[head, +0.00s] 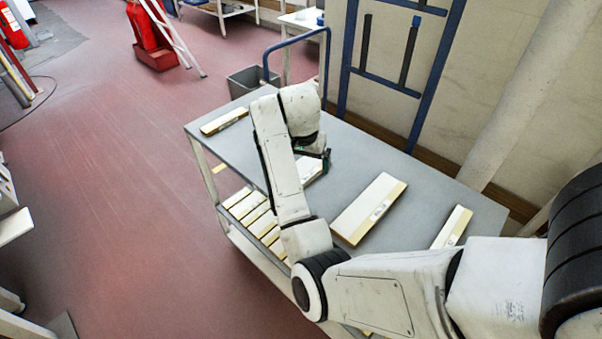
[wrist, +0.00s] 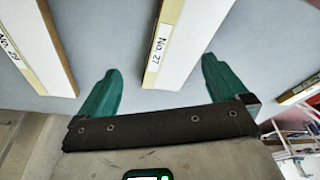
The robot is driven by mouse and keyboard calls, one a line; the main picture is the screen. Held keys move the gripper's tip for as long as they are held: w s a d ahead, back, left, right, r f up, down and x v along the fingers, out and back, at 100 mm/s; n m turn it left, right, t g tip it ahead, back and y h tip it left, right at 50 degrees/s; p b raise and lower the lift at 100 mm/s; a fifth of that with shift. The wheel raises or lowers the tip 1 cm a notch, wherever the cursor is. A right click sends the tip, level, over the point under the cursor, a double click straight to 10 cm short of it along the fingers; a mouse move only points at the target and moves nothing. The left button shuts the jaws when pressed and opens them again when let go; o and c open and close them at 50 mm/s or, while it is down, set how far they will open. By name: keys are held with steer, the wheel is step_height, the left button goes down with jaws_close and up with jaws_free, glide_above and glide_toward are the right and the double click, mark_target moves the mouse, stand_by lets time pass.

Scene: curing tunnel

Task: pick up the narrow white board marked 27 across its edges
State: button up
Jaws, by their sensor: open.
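The narrow board marked No. 27 (wrist: 185,35) is white with a yellowish edge strip that carries the label. It lies on the grey table top, and its near end is between my fingers in the wrist view. My gripper (wrist: 161,66) is open, with one green finger on each side of the board and a visible gap on both sides. In the head view my gripper (head: 326,158) is low over the table, and a board partly hidden by my arm (head: 310,168) shows beside it. Whether the fingers reach below the board's top cannot be told.
A board marked No. 29 (wrist: 45,35) lies left in the wrist view; another board (wrist: 300,90) is at the right edge. On the trolley (head: 240,150), a wide board (head: 366,205) and boards at each end (head: 225,121) (head: 452,228) show. Several boards (head: 262,220) lie on its lower shelf.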

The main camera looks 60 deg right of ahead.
steer(key=w+d+r+m+y, duration=0.3)
steer(key=r+m, duration=0.1)
steer(key=m, duration=0.1)
step_height(320, 180, down, 5)
steer(key=shift+s, duration=0.15)
steer(key=shift+a+f+p, duration=0.2)
steer(key=shift+f+p, duration=0.65)
steer(key=shift+f, duration=1.8)
steer(key=shift+c, duration=0.4)
steer(key=c, duration=0.8)
steer(key=shift+r, duration=0.1)
